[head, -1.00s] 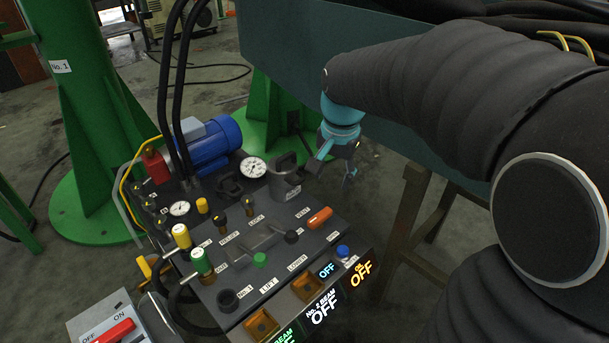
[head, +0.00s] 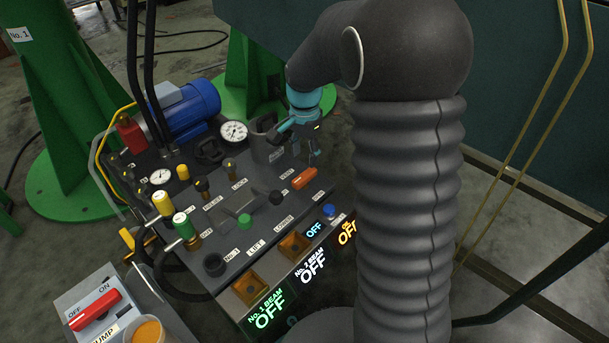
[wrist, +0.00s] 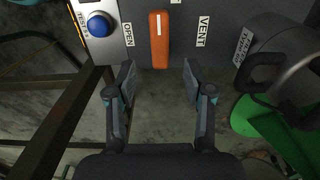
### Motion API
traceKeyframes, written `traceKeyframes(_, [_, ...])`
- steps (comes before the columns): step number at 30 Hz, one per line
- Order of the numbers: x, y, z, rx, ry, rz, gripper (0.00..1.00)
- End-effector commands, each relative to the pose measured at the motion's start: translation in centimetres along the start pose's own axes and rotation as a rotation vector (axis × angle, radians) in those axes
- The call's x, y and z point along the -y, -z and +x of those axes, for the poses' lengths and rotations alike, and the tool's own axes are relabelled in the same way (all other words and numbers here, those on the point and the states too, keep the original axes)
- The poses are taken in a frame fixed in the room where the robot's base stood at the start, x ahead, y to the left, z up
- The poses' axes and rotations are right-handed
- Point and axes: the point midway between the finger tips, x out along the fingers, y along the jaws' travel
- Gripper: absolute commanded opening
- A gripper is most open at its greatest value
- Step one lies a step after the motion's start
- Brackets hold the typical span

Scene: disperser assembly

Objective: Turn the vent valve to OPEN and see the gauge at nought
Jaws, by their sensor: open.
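The vent valve has an orange handle (head: 304,179) at the right end of the panel. In the wrist view the handle (wrist: 159,40) lies lengthwise up the picture, with a white mark, between the labels OPEN (wrist: 129,34) at left and VENT (wrist: 204,30) at right. My gripper (head: 308,156) is open and empty, just behind the handle in the head view. In the wrist view its fingertips (wrist: 159,80) are spread below the handle's near end, apart from it. A large white gauge (head: 233,132) stands behind the panel; its reading is too small to tell.
A small gauge (head: 160,177), yellow and green valve knobs and dark knobs crowd the panel's left. A blue button (wrist: 98,25) sits close left of OPEN. A grey tank (head: 264,141) stands beside my gripper. A red pump switch (head: 95,311) is at front left.

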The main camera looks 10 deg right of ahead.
Motion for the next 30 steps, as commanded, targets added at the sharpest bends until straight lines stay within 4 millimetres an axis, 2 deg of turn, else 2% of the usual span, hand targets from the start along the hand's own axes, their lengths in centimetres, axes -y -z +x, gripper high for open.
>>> traceKeyframes(1, [-0.1, 0.0, 1.2, 0.002, -0.003, 0.0, 0.52])
traceKeyframes(6, [-0.1, 0.0, 4.2, 0.002, -0.002, 0.0, 0.52])
traceKeyframes(12, [0.0, 0.0, 6.7, 0.0, -0.001, -0.001, 0.52])
traceKeyframes(18, [0.0, 0.0, 7.7, 0.0, 0.0, -0.001, 0.52])
traceKeyframes(26, [0.0, 0.0, 7.8, 0.0, 0.0, -0.001, 0.52])
traceKeyframes(30, [0.0, 0.0, 7.7, 0.0, 0.0, -0.001, 0.2])
